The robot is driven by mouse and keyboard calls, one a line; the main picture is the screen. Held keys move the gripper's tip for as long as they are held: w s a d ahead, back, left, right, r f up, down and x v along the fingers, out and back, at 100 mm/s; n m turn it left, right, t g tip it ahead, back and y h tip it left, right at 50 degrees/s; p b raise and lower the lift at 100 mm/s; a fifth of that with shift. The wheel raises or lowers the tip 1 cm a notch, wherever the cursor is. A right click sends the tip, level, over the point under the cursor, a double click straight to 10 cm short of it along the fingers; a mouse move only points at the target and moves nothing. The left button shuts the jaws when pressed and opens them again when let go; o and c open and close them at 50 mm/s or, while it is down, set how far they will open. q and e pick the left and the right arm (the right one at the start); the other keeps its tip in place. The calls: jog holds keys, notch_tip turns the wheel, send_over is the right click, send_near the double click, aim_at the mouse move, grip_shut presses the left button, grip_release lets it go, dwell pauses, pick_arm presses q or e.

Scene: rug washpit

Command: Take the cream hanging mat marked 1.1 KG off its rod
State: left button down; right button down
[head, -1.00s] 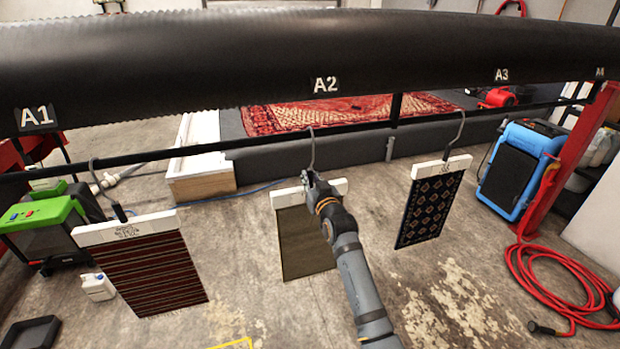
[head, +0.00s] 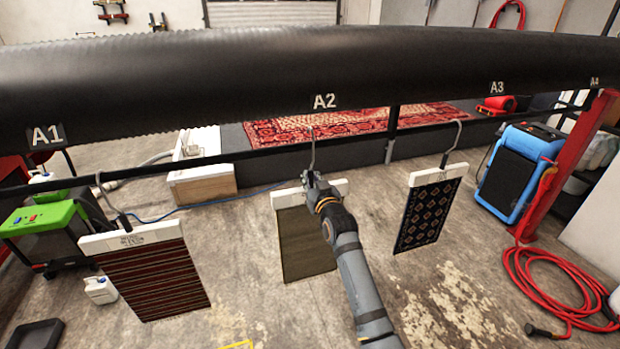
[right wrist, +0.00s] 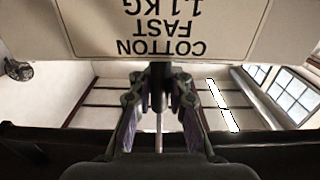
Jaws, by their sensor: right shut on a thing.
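The mat marked 1.1 KG (head: 304,248) hangs under label A2. Its cloth looks olive-brown in the head view, below a cream header bar (head: 339,188). In the right wrist view the header (right wrist: 215,28) reads COTTON FAST 1.1 KG upside down. Its hook (head: 313,150) rises to the dark rod (head: 352,129) and appears to be on it. My right gripper (head: 317,183) is at the header's top middle, shut on the hook's stem (right wrist: 158,85), with a finger on each side. My left gripper is out of view.
A striped mat (head: 152,282) hangs at left under A1, and a dark patterned mat (head: 428,214) at right under A3. A large black roller (head: 200,85) spans above the rod. A blue machine (head: 516,172) and red hose (head: 560,290) stand at right.

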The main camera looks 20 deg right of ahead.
jog(key=shift+r, duration=0.55)
jog(key=shift+s+p, duration=0.55)
jog(key=shift+p, duration=0.05)
jog(key=shift+s+p, duration=1.25)
jog(key=shift+s, duration=1.05)
jog(key=s+p, duration=0.3)
jog(key=s, duration=0.6)
jog(key=shift+s+d, duration=0.2)
jog(key=shift+d, duration=0.05)
jog(key=shift+f, duration=0.15)
